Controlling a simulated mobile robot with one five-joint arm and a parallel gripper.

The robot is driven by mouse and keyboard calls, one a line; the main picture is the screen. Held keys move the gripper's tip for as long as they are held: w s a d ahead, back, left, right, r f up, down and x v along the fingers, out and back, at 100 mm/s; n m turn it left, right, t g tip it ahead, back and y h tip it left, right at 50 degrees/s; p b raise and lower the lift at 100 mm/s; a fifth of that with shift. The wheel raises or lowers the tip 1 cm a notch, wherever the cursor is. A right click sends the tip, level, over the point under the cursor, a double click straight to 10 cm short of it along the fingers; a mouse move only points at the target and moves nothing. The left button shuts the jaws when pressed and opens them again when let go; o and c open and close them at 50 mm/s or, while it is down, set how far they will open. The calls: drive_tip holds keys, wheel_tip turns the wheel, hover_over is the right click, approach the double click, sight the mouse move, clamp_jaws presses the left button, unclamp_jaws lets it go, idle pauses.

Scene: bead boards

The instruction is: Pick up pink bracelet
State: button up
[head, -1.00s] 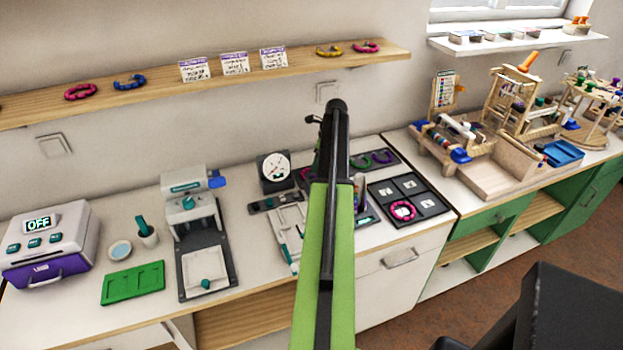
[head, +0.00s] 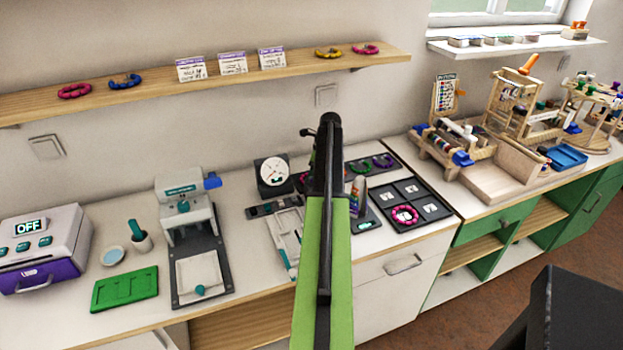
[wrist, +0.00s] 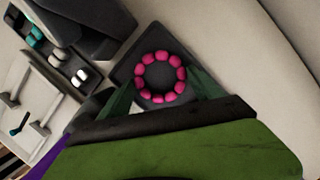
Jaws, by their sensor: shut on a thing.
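A pink bracelet (wrist: 143,72) of round beads shows near the middle of the wrist view, over a dark square board (wrist: 150,42). My gripper (wrist: 162,82) has its dark green fingers on either side of it, shut on it. I cannot tell whether the bracelet touches the board. In the head view my arm hides the fingers. Another pink bracelet (head: 405,207) lies in a black sectioned tray (head: 428,190) right of my arm.
Pink bracelets also lie on the wall shelf (head: 220,80), with a blue and a yellow one. A dial gauge (head: 272,172) stands left of my arm. A wooden rack (head: 455,135) stands farther right.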

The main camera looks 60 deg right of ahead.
wheel_tip(320, 180, up, 4)
drive_tip(key=p, duration=0.4)
drive_tip(key=shift+r, duration=0.2)
drive_tip(key=s+d+r+p, duration=0.2)
drive_tip(key=s+r+p, duration=0.4)
drive_tip(key=s, duration=0.5)
drive_tip(key=shift+s+r+p, duration=0.25)
drive_tip(key=shift+r+p, duration=0.05)
drive_tip(key=shift+p, duration=0.2)
drive_tip(key=shift+d, duration=0.15)
